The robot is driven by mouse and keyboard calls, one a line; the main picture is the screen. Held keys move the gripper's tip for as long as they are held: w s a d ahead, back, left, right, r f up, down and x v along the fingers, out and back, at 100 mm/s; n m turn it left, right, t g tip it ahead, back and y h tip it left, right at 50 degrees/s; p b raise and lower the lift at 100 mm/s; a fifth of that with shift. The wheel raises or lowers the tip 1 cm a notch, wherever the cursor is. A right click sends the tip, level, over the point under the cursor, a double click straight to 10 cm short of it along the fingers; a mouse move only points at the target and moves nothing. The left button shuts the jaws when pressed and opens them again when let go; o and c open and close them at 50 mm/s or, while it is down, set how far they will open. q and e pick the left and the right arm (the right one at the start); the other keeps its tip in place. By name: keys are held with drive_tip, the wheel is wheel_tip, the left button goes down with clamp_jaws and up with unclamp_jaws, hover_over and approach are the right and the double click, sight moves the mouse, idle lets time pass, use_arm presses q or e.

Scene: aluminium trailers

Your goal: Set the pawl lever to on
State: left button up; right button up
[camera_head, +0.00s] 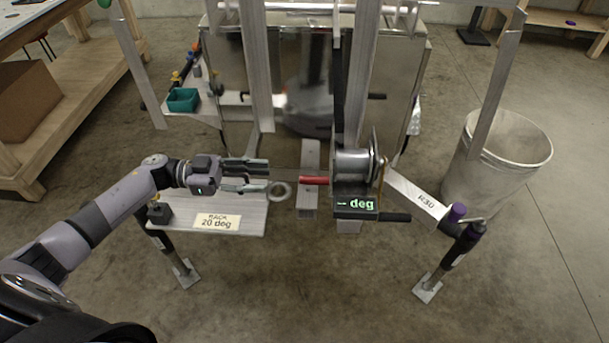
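The winch (353,163) is a metal drum unit on the trailer's post, at the centre right. A short red-handled lever (314,180) sticks out from its left side, roughly level; it looks like the pawl lever. My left gripper (268,174) reaches in from the left and points right at the red handle. Its two fingers are apart, one above the other, with nothing seen between them. The fingertips end a little left of the red handle, with a gap. A small part of the lever's root is hidden against the winch. My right gripper does not show.
A display (355,203) reading "-- deg" and a dark handle (394,217) sit below the drum. A plate labelled "RACK 20 deg" (230,228) lies under my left gripper. A bin (503,160) stands at right.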

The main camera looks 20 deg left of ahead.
sight(304, 176)
use_arm(q)
drive_tip(key=p+x, duration=0.1)
drive_tip(key=x, duration=0.9)
drive_tip(key=shift+w+d+p, duration=0.1)
drive_tip(key=shift+d+p, duration=0.2)
drive_tip(key=shift+d, duration=0.1)
drive_tip(key=shift+c, duration=0.5)
clamp_jaws()
